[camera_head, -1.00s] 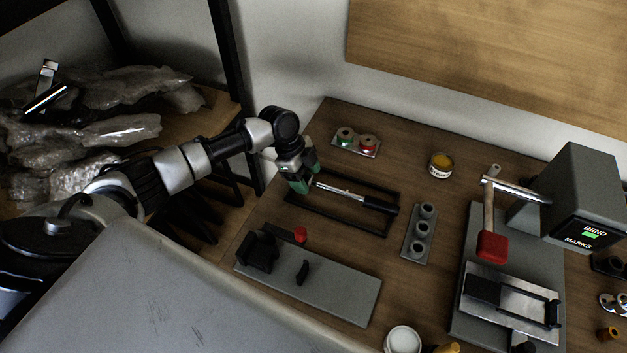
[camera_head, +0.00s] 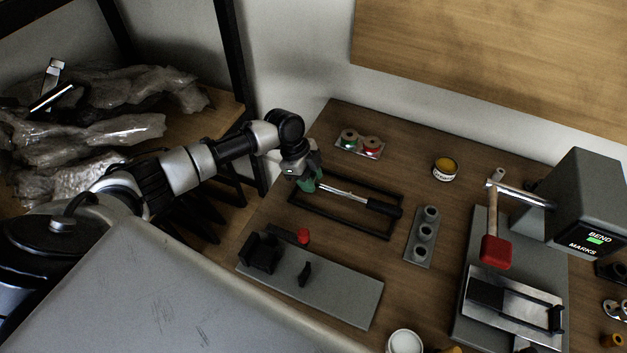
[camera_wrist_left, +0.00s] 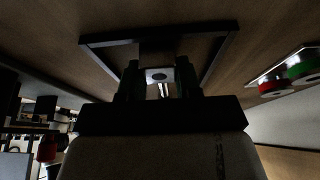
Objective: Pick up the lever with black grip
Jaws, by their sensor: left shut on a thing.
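The lever (camera_head: 343,193) is a silver rod with a black grip (camera_head: 383,207) at its right end. It lies over a black rectangular frame (camera_head: 345,228) on the wooden bench. My left gripper (camera_head: 311,184), with green fingers, is shut on the lever's bare metal end, at the left side of the frame. In the left wrist view the metal end of the lever (camera_wrist_left: 160,75) sits between my dark fingers, with the frame (camera_wrist_left: 110,40) beyond. My right gripper is not in view.
A grey fixture plate (camera_head: 340,292) with black brackets and a red knob lies in front. A holder with red and green pieces (camera_head: 360,145) stands behind. A grey three-socket block (camera_head: 421,237), a red-headed mallet (camera_head: 495,250) and a grey machine (camera_head: 590,205) are to the right.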

